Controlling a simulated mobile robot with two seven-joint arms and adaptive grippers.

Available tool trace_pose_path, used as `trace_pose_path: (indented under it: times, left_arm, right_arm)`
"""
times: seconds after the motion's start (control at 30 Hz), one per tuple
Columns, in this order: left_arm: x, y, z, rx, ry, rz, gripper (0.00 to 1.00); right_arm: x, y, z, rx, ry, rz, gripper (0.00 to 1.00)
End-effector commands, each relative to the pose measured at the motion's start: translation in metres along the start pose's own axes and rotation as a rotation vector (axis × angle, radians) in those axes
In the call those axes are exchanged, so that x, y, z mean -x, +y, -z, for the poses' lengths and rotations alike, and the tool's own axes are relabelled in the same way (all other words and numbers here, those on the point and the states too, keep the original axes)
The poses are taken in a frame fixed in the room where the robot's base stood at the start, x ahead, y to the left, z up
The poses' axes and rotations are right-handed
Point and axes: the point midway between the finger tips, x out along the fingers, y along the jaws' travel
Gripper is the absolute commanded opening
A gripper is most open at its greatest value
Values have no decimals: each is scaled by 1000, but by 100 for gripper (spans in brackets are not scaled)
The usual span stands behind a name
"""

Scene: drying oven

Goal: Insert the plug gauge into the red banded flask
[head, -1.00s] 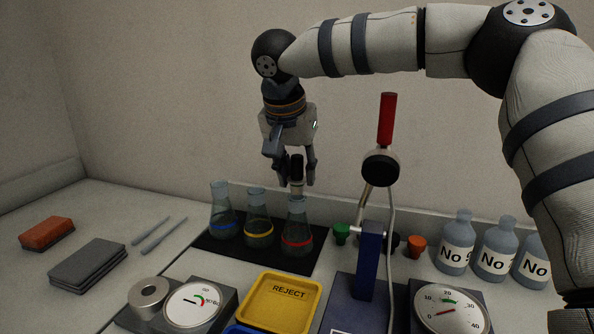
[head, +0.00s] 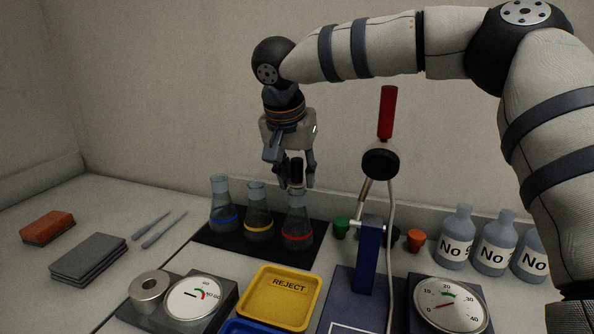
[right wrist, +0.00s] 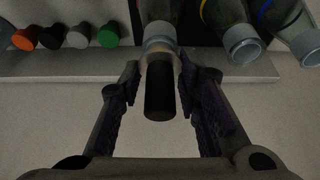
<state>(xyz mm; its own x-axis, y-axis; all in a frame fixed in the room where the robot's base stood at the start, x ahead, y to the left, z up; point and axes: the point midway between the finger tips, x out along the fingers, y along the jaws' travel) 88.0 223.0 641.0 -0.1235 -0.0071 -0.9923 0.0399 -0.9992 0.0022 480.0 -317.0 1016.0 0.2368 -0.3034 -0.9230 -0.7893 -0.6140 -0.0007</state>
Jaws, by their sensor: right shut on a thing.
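The plug gauge (head: 296,171) has a black handle and a pale lower part. It is upright at the mouth of the red banded flask (head: 297,226), the right-hand one of three. In the right wrist view the handle (right wrist: 160,92) lines up with that flask's neck (right wrist: 160,45). How far its lower end is inside the neck is hard to see. My right gripper (head: 297,183) points down above the flask, shut on the gauge, with a finger on either side. My left gripper is not in view.
Yellow-banded (head: 258,222) and blue-banded (head: 223,216) flasks stand close by on the same black mat (head: 215,240). A stand with a red handle (head: 386,113) rises to the right. Green (head: 341,227) and orange (head: 415,240) stoppers sit behind. A yellow reject tray (head: 262,312) is in front.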

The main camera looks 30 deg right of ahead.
Motion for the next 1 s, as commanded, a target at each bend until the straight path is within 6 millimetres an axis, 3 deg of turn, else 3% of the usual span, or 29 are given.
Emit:
trace_pose_path:
  times: [0.23, 0.27, 0.37, 0.57, 0.7, 1.0]
  left_arm:
    - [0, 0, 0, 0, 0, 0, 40]
    - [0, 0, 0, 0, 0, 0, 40]
    - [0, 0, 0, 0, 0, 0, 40]
    - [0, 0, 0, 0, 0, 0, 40]
    - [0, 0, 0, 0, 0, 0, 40]
    - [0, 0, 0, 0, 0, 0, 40]
  right_arm:
    - [-5, 0, -2, 0, 0, -1, 0]
    - [-5, 0, -2, 0, 0, -1, 33]
    - [-5, 0, -2, 0, 0, -1, 54]
    - [-5, 0, -2, 0, 0, -1, 54]
    - [-5, 0, -2, 0, -1, -1, 74]
    - [-4, 0, -2, -1, 0, -1, 74]
